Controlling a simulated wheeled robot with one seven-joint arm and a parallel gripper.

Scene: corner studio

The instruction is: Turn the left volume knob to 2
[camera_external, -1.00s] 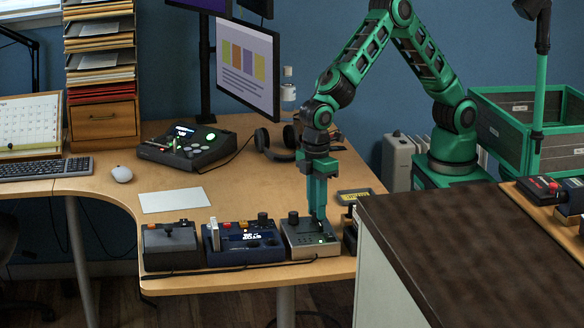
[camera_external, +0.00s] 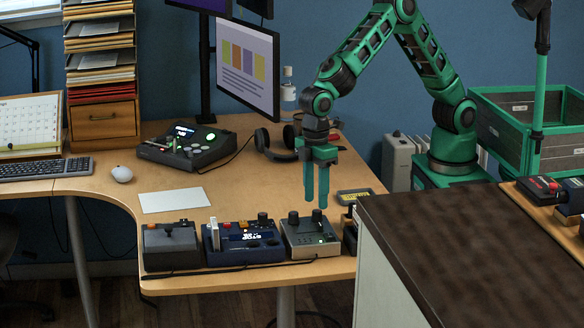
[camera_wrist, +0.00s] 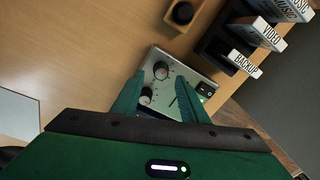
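A grey metal box (camera_external: 312,246) with two dark knobs and a small green light stands near the front edge of the desk. In the external view its left knob (camera_external: 293,218) and right knob (camera_external: 318,215) stand along the back. My gripper (camera_external: 316,201) is open and empty, fingers pointing down just above the right knob. The wrist view shows the box (camera_wrist: 176,60) beyond the fingers (camera_wrist: 160,84), with one knob (camera_wrist: 162,71) between them and the other (camera_wrist: 146,96) nearer the left finger. The knob settings are too small to read.
A blue box (camera_external: 243,247) and a dark grey joystick box (camera_external: 171,250) stand to the left on the desk (camera_external: 235,180). A dark holder (camera_wrist: 221,50) with labelled cases shows in the wrist view. A brown-topped counter (camera_external: 465,235) stands at right. A cable runs along the desk's front.

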